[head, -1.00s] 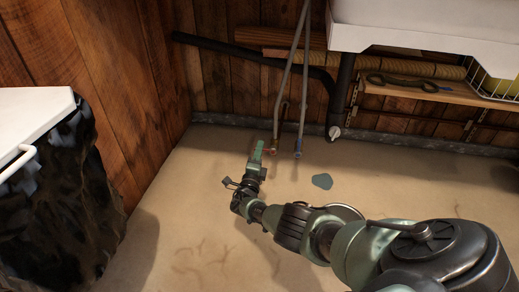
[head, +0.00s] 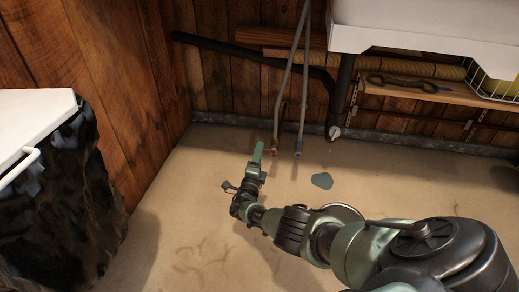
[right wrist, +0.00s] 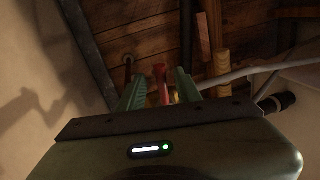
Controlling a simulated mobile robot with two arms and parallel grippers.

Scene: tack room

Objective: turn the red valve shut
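The red valve (head: 269,151) is a small red handle at the lower end of a grey pipe, low by the plank wall in the head view. My right gripper (head: 259,150) reaches it from the left and front, its green fingers just beside the handle. In the right wrist view the two green fingers (right wrist: 160,88) are apart. The red handle (right wrist: 159,74) shows in the gap between them, with space on both sides. Whether the fingers touch it is not visible. The handle's far end is partly hidden. My left gripper is not in view.
A second grey pipe (head: 300,125) hangs right beside the valve pipe. A black drain pipe (head: 342,95) stands further right under a white basin (head: 420,35). A shelf (head: 430,92) holds tools.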

